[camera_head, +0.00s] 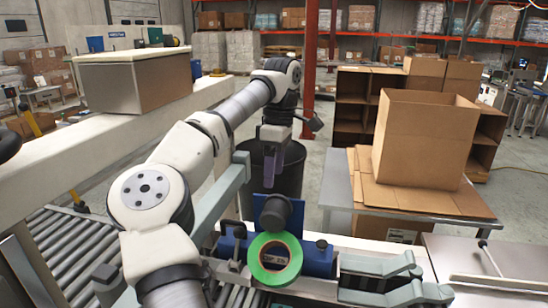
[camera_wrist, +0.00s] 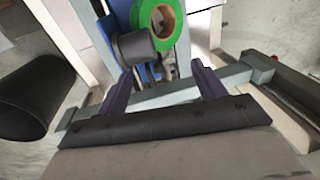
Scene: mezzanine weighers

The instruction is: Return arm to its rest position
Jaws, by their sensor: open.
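My gripper (camera_head: 273,168) hangs at the end of my arm, fingers pointing down, above the conveyor frame and behind the tape machine in the head view. In the wrist view my gripper (camera_wrist: 163,88) shows its two dark purple fingers wide apart with nothing between them. Beyond the fingers are a green tape roll (camera_wrist: 168,40) and a black roller. The tape roll also shows in the head view (camera_head: 258,272), mounted upright on a blue bracket (camera_head: 319,257).
A dark bin (camera_head: 291,182) stands on the floor just behind my gripper. A table at right bears flat cardboard and an open carton (camera_head: 424,138). A metal box (camera_head: 136,82) sits on the ledge at left. Conveyor rollers (camera_head: 70,247) lie at lower left. A red post (camera_head: 309,70) stands behind.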

